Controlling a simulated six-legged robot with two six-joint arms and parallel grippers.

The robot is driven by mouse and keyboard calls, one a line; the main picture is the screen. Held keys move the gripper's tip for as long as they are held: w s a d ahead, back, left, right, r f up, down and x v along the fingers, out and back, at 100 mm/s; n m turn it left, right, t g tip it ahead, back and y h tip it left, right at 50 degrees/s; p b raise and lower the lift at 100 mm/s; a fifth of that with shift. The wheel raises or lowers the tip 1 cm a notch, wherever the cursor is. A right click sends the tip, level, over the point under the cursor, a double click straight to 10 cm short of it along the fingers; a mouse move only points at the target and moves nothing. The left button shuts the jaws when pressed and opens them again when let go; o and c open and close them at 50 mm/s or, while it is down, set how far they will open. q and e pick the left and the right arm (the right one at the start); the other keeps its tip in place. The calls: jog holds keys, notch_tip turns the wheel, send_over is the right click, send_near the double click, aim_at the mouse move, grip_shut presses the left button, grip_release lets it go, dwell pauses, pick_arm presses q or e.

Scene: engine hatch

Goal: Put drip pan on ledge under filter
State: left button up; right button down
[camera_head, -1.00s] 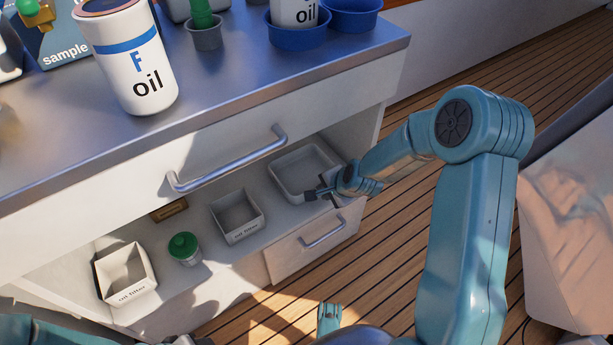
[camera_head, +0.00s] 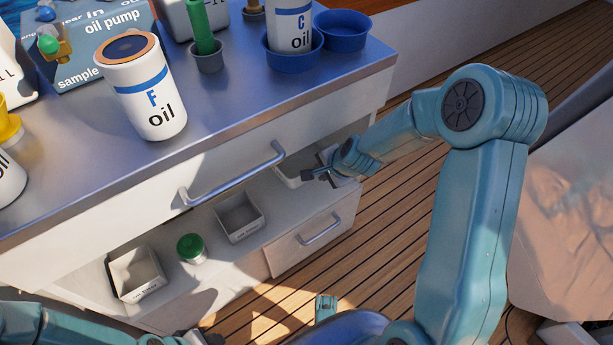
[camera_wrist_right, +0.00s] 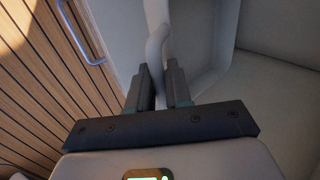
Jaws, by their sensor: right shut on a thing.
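The drip pan, a pale shallow tray (camera_head: 287,175), is at the right end of the open shelf under the counter. The drawer front and my gripper hide much of it. My right gripper (camera_head: 318,174) is shut on its rim. In the right wrist view, the jaws (camera_wrist_right: 160,88) pinch a pale upright rim (camera_wrist_right: 157,48). I cannot tell whether the pan touches the shelf. My left arm (camera_head: 60,332) runs along the bottom left edge; a dark part at its end may be the left gripper, and its jaws are unclear. I cannot identify the ledge under the filter.
On the shelf stand two small bins (camera_head: 239,217) (camera_head: 137,273) and a green-lidded jar (camera_head: 191,248). A drawer with a metal handle (camera_head: 232,175) overhangs them. The counter (camera_head: 215,110) holds oil cans and blue bowls (camera_head: 341,31). The wooden floor (camera_head: 400,220) at right is mostly clear.

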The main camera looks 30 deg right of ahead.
notch_tip(320, 180, down, 9)
jog(key=b, duration=0.7)
jog(key=shift+f, duration=0.1)
jog(key=shift+f+b, duration=0.3)
jog(key=shift+f, duration=0.1)
jog(key=shift+r, duration=0.2)
jog(key=shift+f, duration=0.15)
pick_arm(q)
notch_tip(320, 180, down, 7)
jog(key=w+a+t, duration=0.1)
jog(key=w, duration=0.1)
jog(key=shift+w+a, duration=0.15)
jog(key=shift+w, duration=0.25)
pick_arm(e)
jog(key=c, duration=1.1)
grip_release()
jog(key=shift+o, duration=0.2)
